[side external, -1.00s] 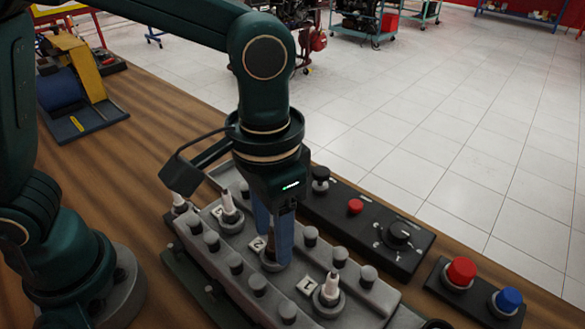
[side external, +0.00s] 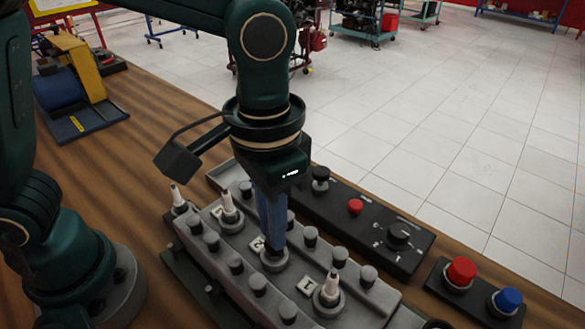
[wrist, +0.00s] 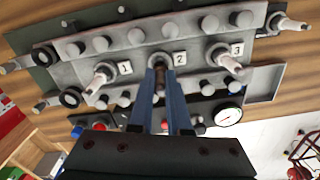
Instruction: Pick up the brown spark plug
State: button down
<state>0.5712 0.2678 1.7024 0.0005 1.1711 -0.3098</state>
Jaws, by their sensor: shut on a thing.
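My gripper (side external: 272,232) points down over the middle socket (side external: 274,262) of the grey engine block (side external: 236,285), the one labelled 2. In the wrist view its blue fingers (wrist: 161,82) are shut on the brown spark plug (wrist: 159,78), which shows as a narrow dark brown shape between them. In the side view the fingers hide most of the plug. Its lower end is at or just above the socket; I cannot tell whether it is still seated.
White spark plugs stand in the sockets labelled 1 (side external: 330,288) and 3 (side external: 229,207). Several grey knobs line the block close to my fingers. Behind is a black control panel (side external: 350,215); a box with red and blue buttons (side external: 476,290) is at right.

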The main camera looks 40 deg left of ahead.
notch_tip(320, 180, up, 3)
jog(key=shift+f, duration=0.15)
jog(key=w+a+r, duration=0.2)
jog(key=a+r, duration=0.7)
jog(key=a, duration=0.2)
jog(key=shift+a+r, duration=0.25)
jog(key=shift+r, duration=0.15)
